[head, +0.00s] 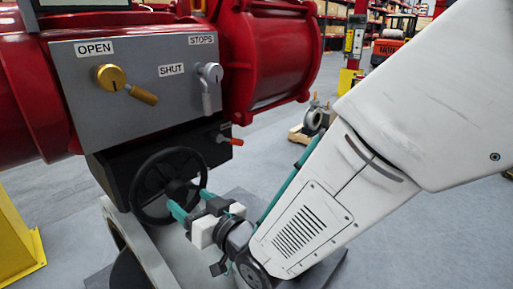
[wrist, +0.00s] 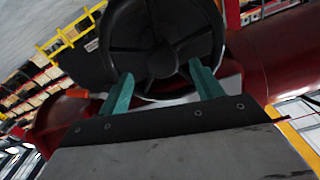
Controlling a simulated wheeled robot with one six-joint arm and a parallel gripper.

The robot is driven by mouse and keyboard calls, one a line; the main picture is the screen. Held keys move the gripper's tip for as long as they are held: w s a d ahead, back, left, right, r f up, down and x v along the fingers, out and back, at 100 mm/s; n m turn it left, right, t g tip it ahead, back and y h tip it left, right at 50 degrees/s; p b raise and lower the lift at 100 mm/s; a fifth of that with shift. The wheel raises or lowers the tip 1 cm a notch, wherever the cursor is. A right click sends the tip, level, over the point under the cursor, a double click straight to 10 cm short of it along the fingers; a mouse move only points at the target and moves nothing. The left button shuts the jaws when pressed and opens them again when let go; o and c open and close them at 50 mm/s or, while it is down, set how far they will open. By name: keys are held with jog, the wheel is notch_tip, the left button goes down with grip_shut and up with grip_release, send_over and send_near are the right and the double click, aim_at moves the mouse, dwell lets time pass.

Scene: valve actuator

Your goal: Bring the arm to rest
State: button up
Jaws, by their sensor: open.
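My gripper (head: 190,201) is open, with its two green fingers apart, in front of the black handwheel (head: 141,187) of the valve actuator. In the wrist view the fingers of my gripper (wrist: 160,70) point toward the lower part of the handwheel (wrist: 165,12), with nothing seen held between them. I cannot tell whether the fingertips touch the wheel. My white arm reaches in from the right of the head view, bent at a joint.
The red actuator body (head: 280,60) carries a grey panel (head: 130,60) with a brass knob (head: 108,76) and a grey lever (head: 209,75). An orange-tipped lever (head: 235,141) sticks out below. A yellow post (head: 15,240) stands at left.

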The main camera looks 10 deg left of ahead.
jog(key=d+f+g+h, duration=0.35)
jog(key=f+h, duration=0.25)
jog(key=f, duration=0.3)
jog(key=d+m+g+h, duration=0.1)
jog(key=d+h, duration=0.4)
jog(key=d, duration=0.9)
jog(key=s+d+r+m+g+h, duration=0.1)
jog(key=s+d+r, duration=0.3)
jog(key=d, duration=0.6)
jog(key=s+d+r+m+g+h, duration=0.1)
jog(key=s+d+r+m, duration=0.3)
jog(key=d, duration=0.6)
jog(key=s+d+r+m+g+h, duration=0.1)
jog(key=s+d+r+m+h, duration=0.1)
jog(key=s+d+r, duration=0.4)
jog(key=s+d+m, duration=0.1)
jog(key=d, duration=0.3)
jog(key=shift+d, duration=0.35)
jog(key=shift+d+r, duration=0.2)
jog(key=shift+d, duration=0.1)
jog(key=shift+c, duration=0.4)
